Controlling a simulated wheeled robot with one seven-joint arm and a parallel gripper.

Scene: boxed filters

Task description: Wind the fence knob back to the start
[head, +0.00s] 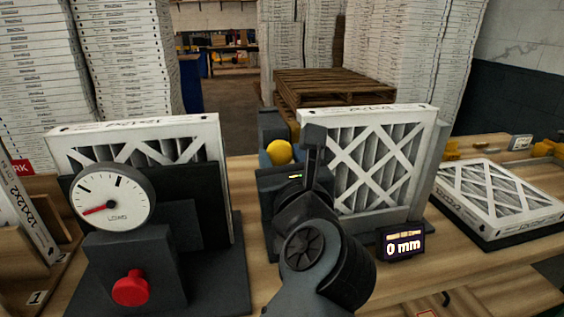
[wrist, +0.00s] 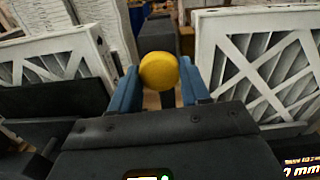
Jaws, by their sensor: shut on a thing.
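The yellow fence knob (head: 279,151) is round and stands at the middle of the bench, on a dark fixture. In the wrist view the knob (wrist: 159,71) sits between the two blue fingers of my gripper (wrist: 160,82), which is shut on it. In the head view my dark wrist and arm are just right of the knob and hide part of the fixture. A small display (head: 402,245) on the bench reads 0 mm.
A white boxed filter (head: 378,165) stands upright right of my arm. Another filter (head: 140,122) stands at left behind a load dial (head: 112,197) with a red knob (head: 131,288) below. A third filter (head: 497,197) lies flat at right. Pallets and stacked filters are behind.

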